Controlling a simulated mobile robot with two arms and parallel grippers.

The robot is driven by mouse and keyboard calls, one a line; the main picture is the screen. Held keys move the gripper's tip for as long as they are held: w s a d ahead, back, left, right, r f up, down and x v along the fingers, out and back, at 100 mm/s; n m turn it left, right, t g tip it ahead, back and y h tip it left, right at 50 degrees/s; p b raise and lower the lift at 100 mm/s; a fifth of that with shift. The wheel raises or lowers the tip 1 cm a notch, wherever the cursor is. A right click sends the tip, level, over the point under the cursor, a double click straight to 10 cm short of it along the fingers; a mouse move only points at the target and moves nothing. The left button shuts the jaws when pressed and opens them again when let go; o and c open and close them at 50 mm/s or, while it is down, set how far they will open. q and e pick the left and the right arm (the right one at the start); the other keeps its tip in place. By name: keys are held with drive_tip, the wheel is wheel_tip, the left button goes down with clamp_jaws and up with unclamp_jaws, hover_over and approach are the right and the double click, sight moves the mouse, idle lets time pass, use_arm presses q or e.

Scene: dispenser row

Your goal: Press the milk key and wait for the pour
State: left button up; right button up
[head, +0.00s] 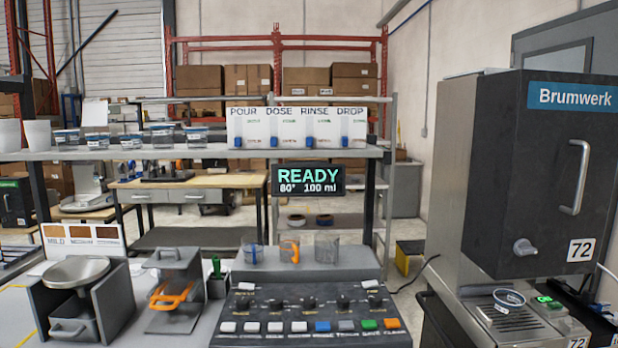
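A dark control panel (310,312) stands at the bottom centre with a row of coloured keys along its front. Several white keys (252,327) are on the left, then a blue key (322,326), a grey key (346,325), a green key (369,324) and an orange key (391,323). The labels are too small to tell which key is milk. A display (307,179) above the panel reads READY, 80°, 100 ml. Clear cups (327,248) stand on the ledge behind the keys. No pour is visible. Neither of my grippers is in view.
A dark Brumwerk machine (500,180) fills the right side, with a small cup (509,299) on its drip tray. A scale-like device (80,290) and a grey stand with an orange handle (172,297) are at left. A shelf (200,152) crosses behind.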

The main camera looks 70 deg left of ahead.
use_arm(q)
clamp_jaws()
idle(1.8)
